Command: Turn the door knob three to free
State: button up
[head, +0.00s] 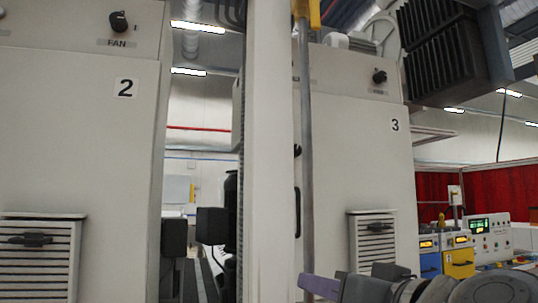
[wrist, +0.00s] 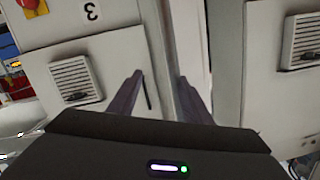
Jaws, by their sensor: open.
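Cabinet three (head: 350,160) is a pale cabinet marked "3". A black knob (head: 379,76) sits on its upper panel. A small dark round part (head: 297,150) shows at its left edge above a long black handle (head: 297,212); I cannot tell whether this part is the door knob. In the wrist view, tilted, cabinet three (wrist: 120,45) carries the black handle (wrist: 148,93) close by the left finger. My gripper (wrist: 160,76) is open and empty, its purple fingers apart. One purple finger (head: 318,286) shows low in the head view.
A pale upright post (head: 268,160) and a grey pole (head: 306,150) stand before cabinet three's left side. Cabinet two (head: 80,150), with a FAN knob (head: 118,21), is at left. Louvred vents (head: 373,240) jut from the fronts. Control boxes (head: 490,238) stand at right.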

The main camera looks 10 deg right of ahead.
jog(key=s+f+g+h, duration=0.2)
jog(key=s+f+g, duration=0.3)
jog(key=f, duration=1.3)
jog(key=s+d+f+g+h, duration=0.1)
jog(key=s+f+g, duration=0.4)
jog(key=f, duration=1.4)
jog(key=s+h, duration=0.1)
jog(key=s, duration=0.3)
jog(key=shift+d+n+h, duration=0.15)
jog(key=shift+n+h, duration=0.15)
jog(key=shift+n, duration=0.1)
jog(key=shift+w+f, duration=0.1)
jog(key=shift+c, duration=0.6)
